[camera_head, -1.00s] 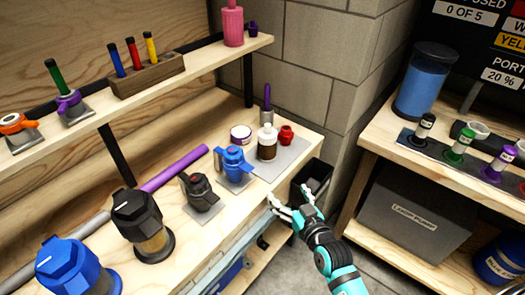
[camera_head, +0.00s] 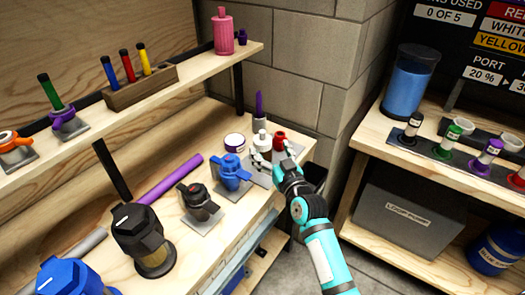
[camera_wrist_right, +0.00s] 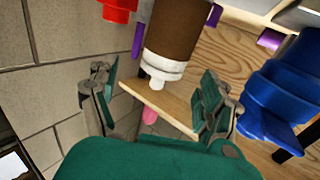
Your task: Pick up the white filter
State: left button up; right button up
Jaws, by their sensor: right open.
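A bottle-like item with a white top (camera_head: 261,138) and a brown body stands on the grey plate at the far right end of the workbench. In the right wrist view its brown body (camera_wrist_right: 172,35) and white cap appear upside down, between the two fingers. My right gripper (camera_head: 273,158) is open, with its fingers apart in front of the item. In the wrist view, the right gripper (camera_wrist_right: 157,85) shows a gap on both sides of the item, and nothing is held. The lower part of the item is hidden by the gripper in the head view. My left gripper is out of view.
A red item (camera_head: 279,139) stands close right of the white-topped item. An upper shelf (camera_head: 205,63) runs above the bench. A second shelf unit (camera_head: 385,155) stands right.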

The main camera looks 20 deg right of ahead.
aim_at(262, 139)
jog(key=w, duration=0.5)
jog(key=shift+w+a+f, duration=0.15)
jog(key=shift+a, duration=0.25)
jog(key=c, duration=1.3)
